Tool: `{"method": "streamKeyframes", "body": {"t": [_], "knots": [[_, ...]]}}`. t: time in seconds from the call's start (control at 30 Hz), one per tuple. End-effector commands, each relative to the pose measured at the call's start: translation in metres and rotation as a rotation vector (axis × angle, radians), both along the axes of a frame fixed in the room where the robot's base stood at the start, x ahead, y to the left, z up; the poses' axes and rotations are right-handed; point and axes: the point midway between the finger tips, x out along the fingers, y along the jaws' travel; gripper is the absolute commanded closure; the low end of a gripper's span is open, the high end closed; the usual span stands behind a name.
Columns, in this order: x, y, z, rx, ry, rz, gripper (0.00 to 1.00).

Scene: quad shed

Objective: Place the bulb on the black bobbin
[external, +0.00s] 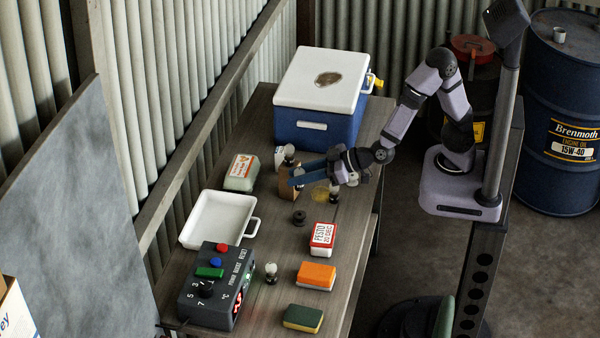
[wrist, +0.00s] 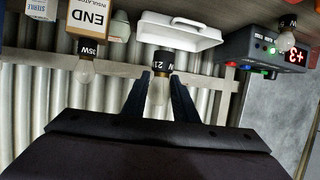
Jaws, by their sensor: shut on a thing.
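My gripper (external: 293,180) reaches in from the right, low over the middle of the table, fingers pointing left. In the wrist view, its dark fingers (wrist: 160,82) are shut on a clear bulb (wrist: 158,92) with a black base marked 21. The picture is upside down there, so the base faces the table and the bulb is held upright. The held bulb is hard to make out in the external view. The black bobbin (external: 299,217) sits on the table, a little nearer the viewer than the fingertips. I cannot pick it out in the wrist view.
Other bulbs include one marked 35W (wrist: 85,68) and one near the control box (external: 271,269). A brown box (external: 287,187) stands by the fingers. A white tray (external: 251,229), pesto box (external: 323,238), sponges and blue cooler (external: 300,126) surround the bobbin.

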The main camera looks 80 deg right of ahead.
Motion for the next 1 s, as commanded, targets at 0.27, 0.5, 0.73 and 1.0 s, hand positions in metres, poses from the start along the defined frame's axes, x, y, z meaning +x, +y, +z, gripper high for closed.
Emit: {"method": "streamKeyframes", "body": {"t": [0.27,0.5,0.73,1.0], "knots": [[0.000,0.000,-0.042,-0.006,0.004,0.000,0.97],[0.000,0.000,-0.055,-0.001,0.001,0.000,0.97],[0.000,0.000,-0.068,-0.004,0.002,0.001,0.97],[0.000,0.000,-0.095,-0.003,0.002,0.000,0.97]]}}
